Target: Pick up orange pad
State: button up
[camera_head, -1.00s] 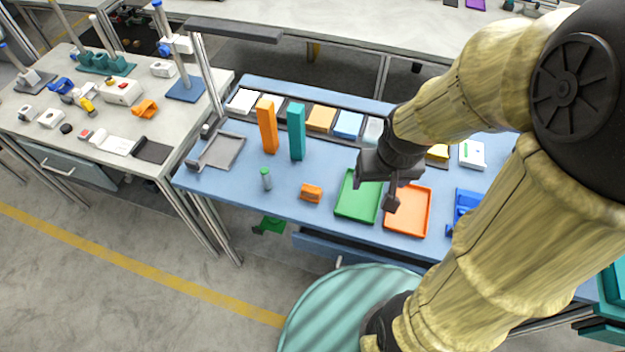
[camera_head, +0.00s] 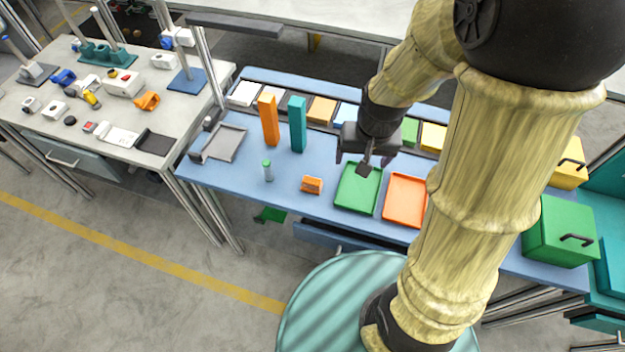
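Several orange things show on the blue workbench (camera_head: 240,178), and I cannot tell for sure which is the orange pad. A flat orange piece (camera_head: 321,109) lies in the row of coloured pieces along the back. A small orange block (camera_head: 312,185) with a paler side lies near the front edge, left of the green tray (camera_head: 357,190). My gripper (camera_head: 352,165) points down above the back part of the green tray, right of the small orange block. Its fingers look apart, with nothing visible between them.
An orange tray (camera_head: 405,201) lies right of the green one. An orange post (camera_head: 268,120) and a teal post (camera_head: 298,125) stand upright behind the small block. A green box (camera_head: 560,232) is at the right.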

jog(key=w+a+f+m+g+p, duration=0.1)
jog(key=w+a+p, duration=0.3)
jog(key=w+a, duration=0.1)
jog(key=m+p, duration=0.2)
send_over(312, 180)
notch_tip(312, 180, down, 4)
jog(key=shift+d+g, duration=0.1)
jog(key=shift+g, duration=0.3)
jog(key=shift+f, duration=0.1)
notch_tip(312, 180, down, 12)
jog(key=p, duration=0.3)
jog(key=shift+f, duration=0.1)
jog(key=shift+s, duration=0.15)
jog(key=shift+f+p, duration=1.45)
jog(key=shift+f, duration=1.15)
